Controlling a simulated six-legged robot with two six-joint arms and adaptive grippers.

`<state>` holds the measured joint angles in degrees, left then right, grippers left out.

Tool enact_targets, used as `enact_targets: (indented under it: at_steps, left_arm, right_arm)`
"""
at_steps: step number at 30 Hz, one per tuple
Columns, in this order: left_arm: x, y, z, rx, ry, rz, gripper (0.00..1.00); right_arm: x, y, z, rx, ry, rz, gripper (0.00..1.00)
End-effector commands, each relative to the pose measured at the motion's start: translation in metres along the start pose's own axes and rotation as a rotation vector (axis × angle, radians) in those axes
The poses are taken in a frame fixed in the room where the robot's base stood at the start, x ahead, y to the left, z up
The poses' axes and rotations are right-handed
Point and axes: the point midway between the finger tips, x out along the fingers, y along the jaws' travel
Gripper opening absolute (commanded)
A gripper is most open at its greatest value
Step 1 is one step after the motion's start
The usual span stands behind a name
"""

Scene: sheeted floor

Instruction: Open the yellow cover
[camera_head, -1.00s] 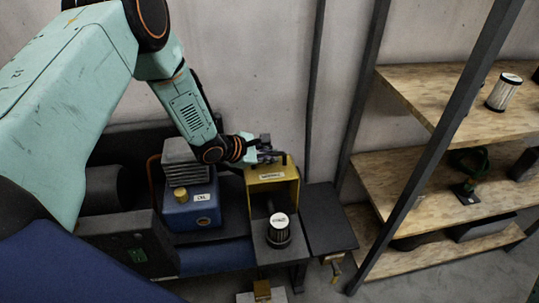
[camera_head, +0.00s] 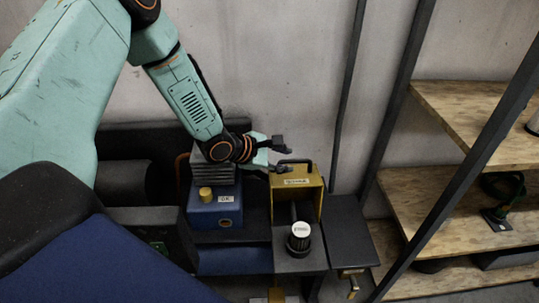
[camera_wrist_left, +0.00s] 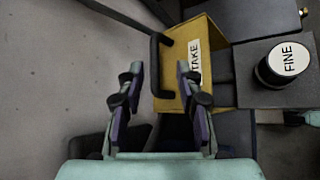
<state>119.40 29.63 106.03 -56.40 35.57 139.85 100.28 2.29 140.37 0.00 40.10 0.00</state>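The yellow cover (camera_head: 296,190) stands raised at the back of a dark box, with a label on its face and a black handle (camera_head: 296,163) on top. In front of it, a black filter with a white top (camera_head: 300,238) is uncovered. My left gripper (camera_head: 280,156) is open and empty, just left of the handle and apart from it. In the left wrist view, the open fingers (camera_wrist_left: 159,82) point toward the handle (camera_wrist_left: 158,66), with the yellow cover (camera_wrist_left: 216,55) to their right. My right gripper is not in view.
A blue box with a yellow cap (camera_head: 213,210) stands left of the yellow cover. A dark flat panel (camera_head: 346,232) lies to its right. Wooden shelves (camera_head: 430,195) with dark metal posts stand further right. A grey wall is behind.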

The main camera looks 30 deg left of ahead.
Motion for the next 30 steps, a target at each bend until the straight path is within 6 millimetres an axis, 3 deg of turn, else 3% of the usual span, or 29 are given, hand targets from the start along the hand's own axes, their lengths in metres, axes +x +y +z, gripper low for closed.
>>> enact_targets:
  at_steps: [6, 13, 30]
  left_arm:
    - [-0.032, 0.001, 0.001, -0.005, -0.004, 0.004, 0.36]
    - [-0.053, 0.001, -0.001, -0.005, 0.001, 0.004, 0.36]
    - [-0.063, -0.001, 0.001, 0.0, -0.002, -0.001, 0.36]
  right_arm:
    - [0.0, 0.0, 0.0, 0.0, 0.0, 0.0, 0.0]
    - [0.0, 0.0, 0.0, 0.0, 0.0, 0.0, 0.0]
    - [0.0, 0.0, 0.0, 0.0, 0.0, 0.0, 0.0]
